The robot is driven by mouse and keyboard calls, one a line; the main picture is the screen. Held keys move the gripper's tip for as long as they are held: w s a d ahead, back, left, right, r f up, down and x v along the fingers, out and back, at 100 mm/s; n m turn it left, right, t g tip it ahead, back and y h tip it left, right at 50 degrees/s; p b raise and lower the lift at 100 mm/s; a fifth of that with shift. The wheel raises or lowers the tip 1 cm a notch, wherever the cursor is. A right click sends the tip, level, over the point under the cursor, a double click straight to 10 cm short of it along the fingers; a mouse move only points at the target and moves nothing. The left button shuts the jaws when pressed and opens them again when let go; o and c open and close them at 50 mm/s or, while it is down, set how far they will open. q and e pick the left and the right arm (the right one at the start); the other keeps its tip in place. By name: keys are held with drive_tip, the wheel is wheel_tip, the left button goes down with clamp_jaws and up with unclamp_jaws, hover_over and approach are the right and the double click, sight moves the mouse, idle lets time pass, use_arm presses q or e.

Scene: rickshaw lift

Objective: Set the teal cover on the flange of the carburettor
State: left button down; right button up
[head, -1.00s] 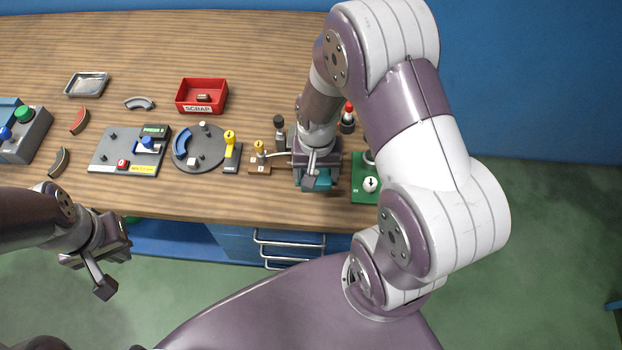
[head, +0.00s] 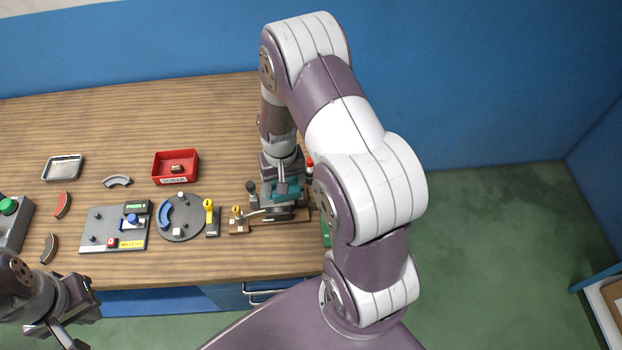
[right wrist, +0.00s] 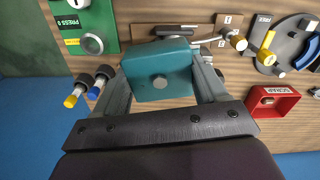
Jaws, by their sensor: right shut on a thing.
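The teal cover (right wrist: 158,72), a box with a grey round knob on its face, is between the fingers of my right gripper (right wrist: 160,80), which is shut on it. In the head view the cover (head: 285,194) shows partly behind that gripper (head: 283,186). The carburettor (head: 284,213), dark and grey on a brown board, lies just on the near side of the cover. In the right wrist view part of it (right wrist: 175,31) shows past the cover. Its flange is not clearly seen, and I cannot tell whether the cover touches it. My left gripper (head: 78,312) is open and empty, off the table's front edge.
A red scrap box (head: 176,167) stands to the left, with a round grey fixture (head: 182,218) nearer. Two dark-capped pieces, yellow and blue (right wrist: 88,86), stand beside the right gripper. A green press panel (right wrist: 93,28) is close by, mostly hidden by my arm in the head view.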

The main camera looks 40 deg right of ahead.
sight(274, 182)
drive_tip(key=shift+m, duration=0.6)
drive_tip(key=w, duration=0.4)
drive_tip(key=shift+w+a+f+b, duration=0.15)
drive_tip(key=shift+w+f+b, duration=0.1)
drive_tip(key=shift+w+b, duration=0.05)
drive_tip(key=shift+w+r+m, duration=0.1)
drive_tip(key=shift+w+m, duration=0.2)
drive_tip(key=shift+s+d+f+b, duration=0.2)
drive_tip(key=shift+s+f+b, duration=0.05)
drive_tip(key=shift+f+b, duration=0.4)
drive_tip(key=shift+b, duration=0.05)
wheel_tip(274, 182, down, 4)
drive_tip(key=b, duration=0.3)
drive_tip(key=shift+w, duration=0.1)
drive_tip(key=shift+f+b, duration=0.4)
drive_tip(key=shift+f, duration=0.15)
use_arm(q)
drive_tip(key=f, duration=0.4)
drive_tip(key=shift+w+a+f, duration=0.15)
drive_tip(key=shift+a+f, duration=0.05)
drive_tip(key=shift+f, duration=0.05)
drive_tip(key=shift+r, duration=0.15)
drive_tip(key=shift+f, duration=0.2)
use_arm(e)
drive_tip(key=shift+f, duration=0.4)
